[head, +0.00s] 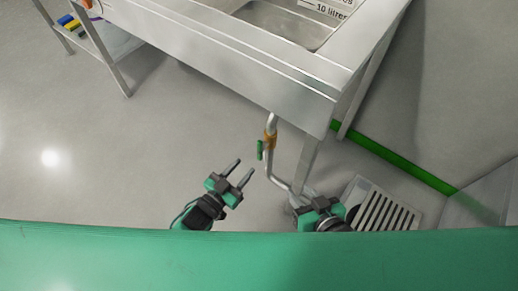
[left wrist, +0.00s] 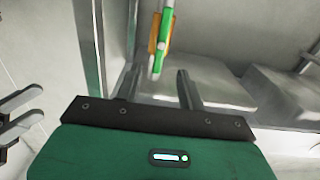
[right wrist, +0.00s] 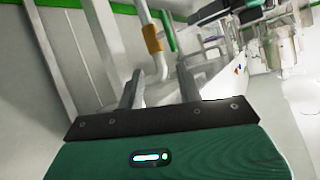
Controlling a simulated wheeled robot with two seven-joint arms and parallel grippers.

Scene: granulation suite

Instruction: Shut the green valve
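The green valve handle (head: 260,150) hangs beside an orange-brown valve body (head: 270,139) on a thin steel pipe under the sink. In the left wrist view the handle (left wrist: 163,45) shows just beyond the fingertips. It also shows in the right wrist view (right wrist: 168,30), beyond the fingers. My left gripper (head: 244,166) is open and empty, a little left of the handle and apart from it. My right gripper (right wrist: 160,72) is open and empty; in the head view it is lower right, by the pipe's lower bend, with its fingertips hard to make out.
The steel sink bench (head: 225,50) stands over the valve, with a leg (head: 306,165) right of the pipe. A floor drain grate (head: 388,212) lies at lower right. A shelf rack (head: 100,50) is at upper left. The floor left of the valve is clear.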

